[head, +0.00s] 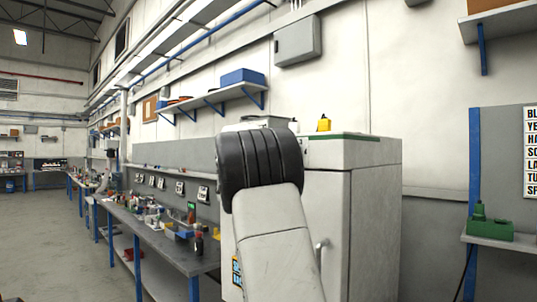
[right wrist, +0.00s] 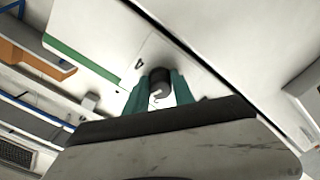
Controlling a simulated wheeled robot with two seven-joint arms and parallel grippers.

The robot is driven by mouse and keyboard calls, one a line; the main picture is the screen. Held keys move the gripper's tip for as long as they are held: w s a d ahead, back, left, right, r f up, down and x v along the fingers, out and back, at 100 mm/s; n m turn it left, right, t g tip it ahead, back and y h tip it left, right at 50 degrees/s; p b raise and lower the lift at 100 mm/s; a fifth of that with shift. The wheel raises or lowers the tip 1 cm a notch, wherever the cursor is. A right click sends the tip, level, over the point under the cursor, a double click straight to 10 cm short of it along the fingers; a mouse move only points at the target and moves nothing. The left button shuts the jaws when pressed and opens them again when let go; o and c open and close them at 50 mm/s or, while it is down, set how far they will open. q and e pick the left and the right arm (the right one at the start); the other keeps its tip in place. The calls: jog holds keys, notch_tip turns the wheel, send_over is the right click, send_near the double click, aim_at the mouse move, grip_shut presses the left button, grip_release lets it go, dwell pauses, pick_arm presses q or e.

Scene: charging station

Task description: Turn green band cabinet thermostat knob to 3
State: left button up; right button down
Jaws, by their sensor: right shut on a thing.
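The white cabinet (head: 375,215) with a green band (head: 345,137) along its top edge stands in the head view, partly behind my arm. In the right wrist view the green band (right wrist: 85,67) runs along the tilted cabinet top. The dark round thermostat knob (right wrist: 160,75) sits on the cabinet face between the teal fingers of my right gripper (right wrist: 158,92), which is shut on it. A small black mark (right wrist: 139,64) shows beside the knob. The dial numbers and the knob's setting cannot be read. The head view does not show the knob. My left gripper is not in view.
A yellow item (head: 324,123) stands on the cabinet top. A cluttered workbench (head: 130,220) runs along the wall at left. Wall shelves (head: 215,97) hang above it. A small shelf with a green device (head: 490,227) is at right. The floor at far left is clear.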

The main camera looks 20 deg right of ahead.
jog(key=shift+f+m, duration=0.2)
jog(key=shift+m, duration=0.3)
jog(key=c, duration=1.1)
grip_release()
jog(key=shift+r, duration=0.1)
jog(key=shift+o, duration=0.2)
jog(key=shift+a, duration=0.15)
jog(key=v, duration=0.7)
jog(key=shift+a, duration=0.3)
jog(key=shift+s, duration=0.15)
